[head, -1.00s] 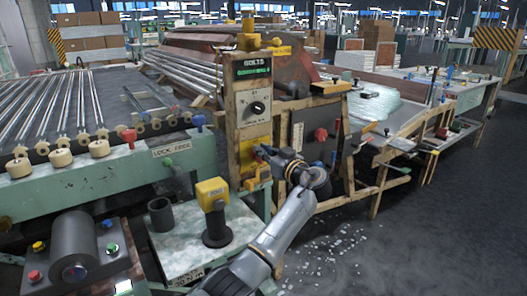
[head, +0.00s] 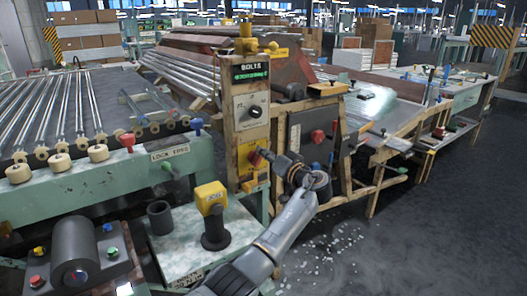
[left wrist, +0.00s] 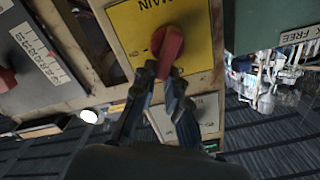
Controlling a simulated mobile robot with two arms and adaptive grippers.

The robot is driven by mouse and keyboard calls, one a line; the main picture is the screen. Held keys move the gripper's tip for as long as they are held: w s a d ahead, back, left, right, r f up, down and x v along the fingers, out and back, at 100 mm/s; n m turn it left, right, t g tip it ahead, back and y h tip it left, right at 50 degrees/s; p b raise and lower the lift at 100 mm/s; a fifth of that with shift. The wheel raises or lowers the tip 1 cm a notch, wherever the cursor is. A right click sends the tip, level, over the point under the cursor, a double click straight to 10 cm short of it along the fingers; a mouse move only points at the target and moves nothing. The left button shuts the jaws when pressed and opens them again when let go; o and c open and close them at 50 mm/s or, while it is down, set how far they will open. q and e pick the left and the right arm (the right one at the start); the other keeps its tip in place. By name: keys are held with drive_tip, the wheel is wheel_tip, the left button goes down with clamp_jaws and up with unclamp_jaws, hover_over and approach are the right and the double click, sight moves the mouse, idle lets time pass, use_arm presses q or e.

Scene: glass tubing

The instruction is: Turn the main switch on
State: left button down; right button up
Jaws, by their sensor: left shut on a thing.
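The main switch is a red handle (left wrist: 167,50) on a yellow plate (left wrist: 200,25) lettered "MAIN" in the left wrist view. In the head view the yellow plate (head: 245,156) is low on the upright wooden control post, and a bit of red shows at my fingertips. My left gripper (left wrist: 165,80) is shut on the red handle, its two dark fingers on either side of its lower end. The gripper also shows in the head view (head: 264,156), reaching the plate from the right. The handle points down and slightly left in the wrist view. My right gripper is not in view.
The control post has a lit green display (head: 251,72) and a black knob (head: 255,111). A second red switch (head: 318,136) is on a grey box to the right. A yellow-topped pedestal (head: 213,200) stands on the green bench below. Small pale shards lie on the floor.

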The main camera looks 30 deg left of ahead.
use_arm(q)
drive_tip(key=shift+w+d+f+m+p, duration=0.15)
drive_tip(key=shift+f+m+p, duration=0.45)
drive_tip(key=shift+m, duration=1.3)
drive_tip(key=shift+w+d+f+m+p, duration=0.1)
drive_tip(key=shift+w+f+m+p, duration=0.15)
drive_tip(key=shift+m+p, duration=1.2)
drive_tip(key=shift+w+d+f+m+p, duration=0.1)
drive_tip(key=shift+w+f+m+p, duration=0.25)
drive_tip(key=shift+m, duration=2)
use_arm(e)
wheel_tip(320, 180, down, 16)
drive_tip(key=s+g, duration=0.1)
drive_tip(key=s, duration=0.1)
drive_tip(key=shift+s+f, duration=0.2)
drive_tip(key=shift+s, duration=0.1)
use_arm(q)
drive_tip(key=shift+s+f, duration=0.1)
drive_tip(key=shift+s, duration=0.05)
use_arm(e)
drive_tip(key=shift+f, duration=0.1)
use_arm(q)
drive_tip(key=c, duration=1.4)
unclamp_jaws()
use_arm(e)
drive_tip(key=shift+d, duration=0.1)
use_arm(q)
drive_tip(key=shift+o, duration=0.2)
drive_tip(key=v, duration=1.2)
